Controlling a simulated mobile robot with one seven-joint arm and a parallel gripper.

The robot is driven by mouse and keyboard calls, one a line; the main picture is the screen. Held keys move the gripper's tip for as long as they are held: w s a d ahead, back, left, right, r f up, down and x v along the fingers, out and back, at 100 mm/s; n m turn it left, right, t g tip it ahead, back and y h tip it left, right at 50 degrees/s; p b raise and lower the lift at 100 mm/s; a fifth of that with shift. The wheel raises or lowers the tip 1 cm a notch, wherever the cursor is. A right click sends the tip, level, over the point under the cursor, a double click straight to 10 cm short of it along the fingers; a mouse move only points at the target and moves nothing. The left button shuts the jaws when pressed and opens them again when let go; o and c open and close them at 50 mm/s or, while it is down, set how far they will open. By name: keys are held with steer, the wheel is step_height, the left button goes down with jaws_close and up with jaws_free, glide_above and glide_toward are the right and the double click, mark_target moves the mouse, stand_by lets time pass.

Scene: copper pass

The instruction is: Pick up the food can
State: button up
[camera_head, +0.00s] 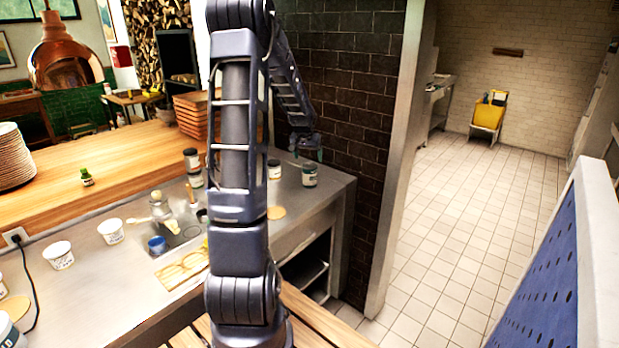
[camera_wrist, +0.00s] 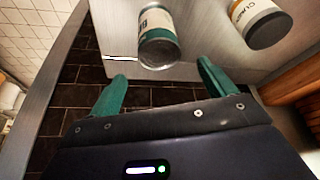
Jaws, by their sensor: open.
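A food can (camera_head: 309,174) with a dark lid and a pale label stands near the right end of the grey metal counter. In the wrist view this can (camera_wrist: 158,38) shows ahead of the teal fingers, roughly between their lines and slightly beyond the tips. My gripper (camera_head: 307,151) is above and close to this can in the head view. In the wrist view my gripper (camera_wrist: 162,80) is open, with nothing between the fingers. A second can (camera_head: 274,169) stands to the left; it also shows in the wrist view (camera_wrist: 262,24), with an orange band and dark end.
The metal counter (camera_head: 103,285) carries tubs, jars and a wooden board (camera_head: 182,268) on the left. A dark brick wall (camera_head: 345,85) rises close behind the gripper. The tiled floor at right is largely clear.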

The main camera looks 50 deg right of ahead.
mark_target(310, 165)
steer(key=x, duration=0.4)
steer(key=shift+f, duration=0.25)
steer(key=shift+a+x, duration=0.1)
steer(key=shift+x, duration=1.3)
steer(key=shift+a+x, duration=0.15)
steer(key=shift+x, duration=1.2)
steer(key=shift+s, duration=0.15)
steer(key=shift+c, duration=0.4)
steer(key=c, duration=1.1)
steer(key=shift+c, duration=1)
steer(key=shift+r, duration=0.1)
